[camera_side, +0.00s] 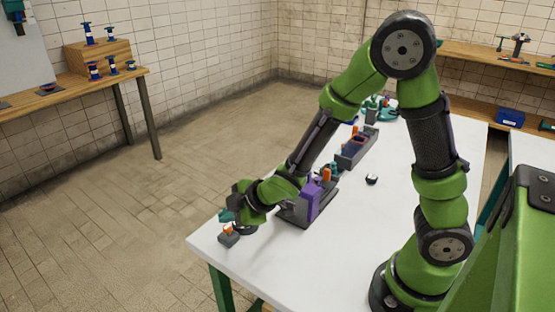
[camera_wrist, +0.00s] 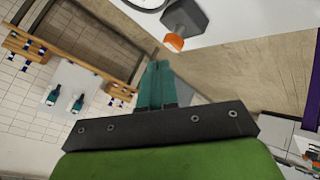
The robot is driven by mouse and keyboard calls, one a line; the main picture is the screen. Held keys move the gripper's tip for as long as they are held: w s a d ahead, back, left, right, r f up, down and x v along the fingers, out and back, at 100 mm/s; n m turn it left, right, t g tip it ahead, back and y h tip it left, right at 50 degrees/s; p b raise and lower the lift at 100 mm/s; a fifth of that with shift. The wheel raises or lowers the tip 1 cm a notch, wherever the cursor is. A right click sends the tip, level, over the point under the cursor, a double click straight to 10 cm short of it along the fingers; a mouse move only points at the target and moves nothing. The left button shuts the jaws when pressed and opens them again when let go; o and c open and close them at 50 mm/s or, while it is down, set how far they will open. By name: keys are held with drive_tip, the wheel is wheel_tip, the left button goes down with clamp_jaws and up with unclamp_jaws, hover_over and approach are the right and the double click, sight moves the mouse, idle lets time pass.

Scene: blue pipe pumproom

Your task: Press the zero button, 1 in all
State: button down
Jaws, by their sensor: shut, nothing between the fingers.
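A small dark grey box (camera_side: 228,239) with an orange button (camera_side: 227,228) on it sits near the front left corner of the white table. I take this for the zero button; no label is readable. In the wrist view the box (camera_wrist: 188,17) and its orange button (camera_wrist: 173,42) are just beyond the fingertips, slightly to the right. My gripper (camera_side: 226,216) is shut and empty, its teal fingers close above the button in the side view. In the wrist view the fingers (camera_wrist: 157,64) lie together, with a small gap in the picture between the tips and the button. Contact is not visible.
A purple and grey device (camera_side: 312,200) stands on the table (camera_side: 300,258) right of the button, close to my wrist. A grey tray (camera_side: 357,150) is farther back, with a small black and white object (camera_side: 371,179) near it. The table's front middle is clear.

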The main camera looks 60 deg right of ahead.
sight(230, 229)
drive_tip(key=shift+f, duration=0.1)
idle(0.4)
drive_tip(key=shift+f, duration=0.35)
drive_tip(key=shift+f, duration=0.9)
idle(0.9)
drive_tip(key=shift+r, duration=1.3)
drive_tip(key=shift+r, duration=2.55)
